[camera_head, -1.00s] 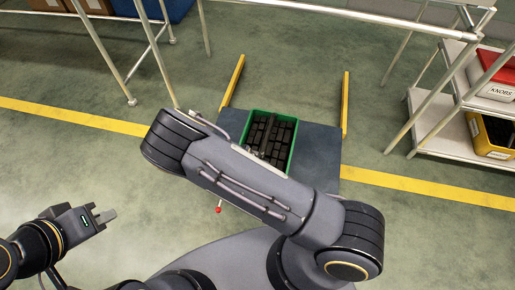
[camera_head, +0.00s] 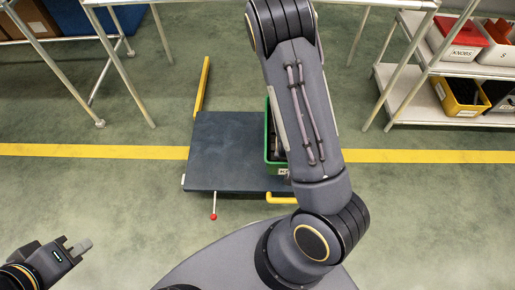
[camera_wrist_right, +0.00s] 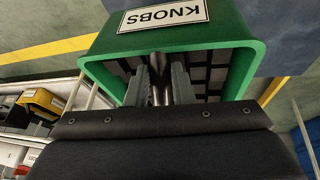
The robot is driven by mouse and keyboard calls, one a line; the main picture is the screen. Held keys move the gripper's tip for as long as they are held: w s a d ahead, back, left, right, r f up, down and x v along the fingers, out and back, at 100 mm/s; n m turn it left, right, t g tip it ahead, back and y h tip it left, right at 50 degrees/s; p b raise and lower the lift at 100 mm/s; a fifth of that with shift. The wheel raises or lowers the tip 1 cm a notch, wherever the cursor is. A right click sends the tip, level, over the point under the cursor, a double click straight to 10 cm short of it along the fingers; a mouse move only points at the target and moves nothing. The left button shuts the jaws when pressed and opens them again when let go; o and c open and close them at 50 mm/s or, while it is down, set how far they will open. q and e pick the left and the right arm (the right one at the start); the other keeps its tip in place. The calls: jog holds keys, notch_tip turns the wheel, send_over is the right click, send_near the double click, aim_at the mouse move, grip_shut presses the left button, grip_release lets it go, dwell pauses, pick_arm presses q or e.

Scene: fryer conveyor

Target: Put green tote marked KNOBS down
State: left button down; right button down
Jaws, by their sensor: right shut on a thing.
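The green tote (camera_head: 276,169) shows in the head view beside my right arm, which hides much of it. It overlaps the right part of the blue-grey platform (camera_head: 225,150). I cannot tell whether it touches the platform. In the right wrist view the tote (camera_wrist_right: 190,42) fills the upper middle, its KNOBS label (camera_wrist_right: 163,14) upside down and dark blocks inside. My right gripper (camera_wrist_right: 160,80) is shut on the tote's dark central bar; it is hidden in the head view. My left gripper (camera_head: 78,246) is at the lower left, away from the tote; its finger gap is unclear.
A white rack (camera_head: 390,80) at the right holds a white KNOBS box (camera_head: 463,51) and a yellow bin (camera_head: 458,107). A yellow rail (camera_head: 202,86) and a red-tipped lever (camera_head: 214,217) adjoin the platform. Open floor (camera_head: 110,195) lies left of it.

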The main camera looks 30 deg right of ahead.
aim_at(269, 156)
jog(key=shift+s+d+r, duration=0.2)
jog(key=w+a+f, duration=0.1)
jog(key=w+a, duration=0.1)
jog(key=w+a+f+b, duration=0.1)
jog(key=w+a, duration=0.1)
jog(key=w+a+f+b, duration=0.1)
jog(key=w+a+f, duration=0.1)
jog(key=a, duration=0.1)
jog(key=shift+f, duration=0.1)
jog(key=w+a+f+b, duration=0.3)
jog(key=f+b, duration=0.1)
jog(key=f, duration=0.4)
jog(key=shift+a+f, duration=0.15)
jog(key=shift+f, duration=0.25)
jog(key=c, duration=1.3)
grip_release()
jog(key=shift+s+a, duration=0.1)
jog(key=shift+o, duration=0.2)
